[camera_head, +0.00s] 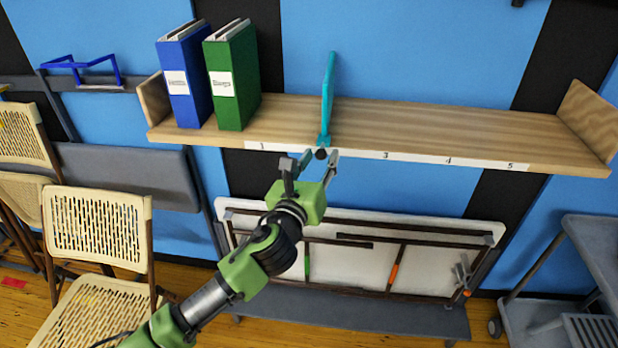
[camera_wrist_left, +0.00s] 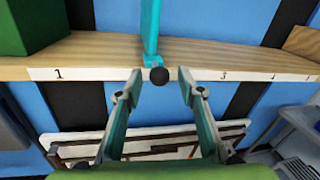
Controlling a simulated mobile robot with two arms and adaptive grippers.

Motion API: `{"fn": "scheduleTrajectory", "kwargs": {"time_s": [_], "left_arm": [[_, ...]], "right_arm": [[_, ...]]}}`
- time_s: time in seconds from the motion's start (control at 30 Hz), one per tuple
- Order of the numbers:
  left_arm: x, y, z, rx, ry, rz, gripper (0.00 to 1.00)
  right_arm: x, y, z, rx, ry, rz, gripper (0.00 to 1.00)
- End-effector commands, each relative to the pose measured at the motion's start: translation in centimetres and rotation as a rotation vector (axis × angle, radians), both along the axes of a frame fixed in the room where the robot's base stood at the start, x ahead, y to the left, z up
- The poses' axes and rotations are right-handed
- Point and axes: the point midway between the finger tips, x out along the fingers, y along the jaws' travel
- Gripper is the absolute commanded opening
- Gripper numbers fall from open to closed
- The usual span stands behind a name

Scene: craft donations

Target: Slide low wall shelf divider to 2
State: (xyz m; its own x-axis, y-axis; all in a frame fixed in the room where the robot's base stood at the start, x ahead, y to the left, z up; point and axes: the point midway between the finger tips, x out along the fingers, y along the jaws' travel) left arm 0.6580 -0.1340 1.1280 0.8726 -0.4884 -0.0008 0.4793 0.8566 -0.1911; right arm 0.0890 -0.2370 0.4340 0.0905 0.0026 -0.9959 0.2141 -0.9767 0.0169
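The wooden wall shelf (camera_head: 440,120) has a white strip of numbers (camera_head: 430,161) along its front edge; 1, 3, 4 and 5 are readable. The teal divider (camera_head: 328,92) stands upright on the shelf between 1 and 3, where the 2 cannot be seen. A dark round knob (camera_wrist_left: 159,76) is at the divider's front foot. My left gripper (camera_head: 315,158) is just in front of the knob. In the left wrist view its fingers (camera_wrist_left: 158,92) are spread apart, with the knob between and beyond their tips. My right gripper is not in view.
A blue binder (camera_head: 187,80) and a green binder (camera_head: 236,80) stand at the shelf's left end. The shelf is clear right of the divider. Folding chairs (camera_head: 98,225) are at left, a folded table (camera_head: 345,262) below, and a grey cart (camera_head: 590,250) at right.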

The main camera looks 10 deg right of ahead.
Motion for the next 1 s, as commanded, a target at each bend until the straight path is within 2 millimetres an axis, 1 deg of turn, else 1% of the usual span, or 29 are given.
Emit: {"fn": "scheduleTrajectory", "kwargs": {"time_s": [0.3, 0.5, 0.7, 1.0], "left_arm": [[-5.3, 3.0, -0.2, 0.001, 0.003, -0.001, 0.35], [-7.9, 4.4, -0.2, 0.002, 0.003, 0.000, 0.35], [-8.9, 5.0, -0.1, 0.001, 0.002, 0.001, 0.35], [-9.0, 5.1, -0.1, 0.001, 0.002, 0.001, 0.35]], "right_arm": [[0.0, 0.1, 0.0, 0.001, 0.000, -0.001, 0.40], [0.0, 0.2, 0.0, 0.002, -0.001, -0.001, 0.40], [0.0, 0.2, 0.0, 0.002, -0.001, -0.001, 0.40], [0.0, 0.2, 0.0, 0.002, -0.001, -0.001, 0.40]]}}
